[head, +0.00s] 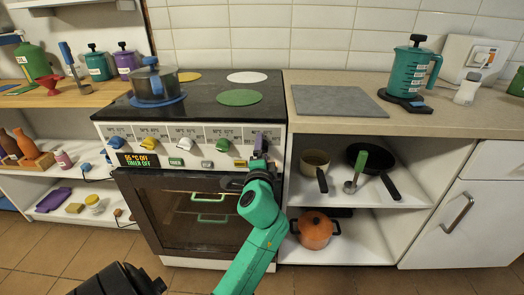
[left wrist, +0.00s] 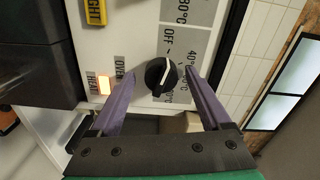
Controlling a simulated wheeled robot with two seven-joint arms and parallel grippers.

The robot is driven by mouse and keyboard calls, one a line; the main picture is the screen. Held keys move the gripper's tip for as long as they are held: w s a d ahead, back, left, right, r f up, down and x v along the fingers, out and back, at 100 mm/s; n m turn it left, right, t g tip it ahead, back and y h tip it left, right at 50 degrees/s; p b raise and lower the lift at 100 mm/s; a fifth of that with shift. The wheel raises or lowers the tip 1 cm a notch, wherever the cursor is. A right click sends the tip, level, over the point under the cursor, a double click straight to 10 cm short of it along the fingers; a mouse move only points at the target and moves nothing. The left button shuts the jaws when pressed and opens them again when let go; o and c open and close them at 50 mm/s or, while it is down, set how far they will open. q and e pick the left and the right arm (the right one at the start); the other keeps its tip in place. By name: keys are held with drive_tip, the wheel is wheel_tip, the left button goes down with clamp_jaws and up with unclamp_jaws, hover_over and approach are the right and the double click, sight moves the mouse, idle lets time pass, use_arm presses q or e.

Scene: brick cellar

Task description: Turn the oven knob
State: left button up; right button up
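The oven knob (left wrist: 160,77) is black and round with a white pointer line, in the left wrist view. Its pointer slants toward the space between the OFF and 40 marks. My left gripper (left wrist: 159,78) is open, with one purple finger on each side of the knob. Gaps show between the fingers and the knob, and I see no clear contact. In the head view my left gripper (head: 261,145) is at the right end of the oven's front panel (head: 207,131) and hides this knob. My right gripper is not in view.
A lit orange indicator (left wrist: 104,85) is beside the knob. Other knobs, one white (head: 184,144), line the panel. The oven door (head: 190,215) is closed below. A pot (head: 153,83) stands on the hob. Shelves with pans (head: 374,172) are on the right.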

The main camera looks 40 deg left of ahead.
use_arm(q)
drive_tip(key=b+v, duration=0.2)
drive_tip(key=v, duration=1.2)
drive_tip(key=shift+s+d, duration=0.2)
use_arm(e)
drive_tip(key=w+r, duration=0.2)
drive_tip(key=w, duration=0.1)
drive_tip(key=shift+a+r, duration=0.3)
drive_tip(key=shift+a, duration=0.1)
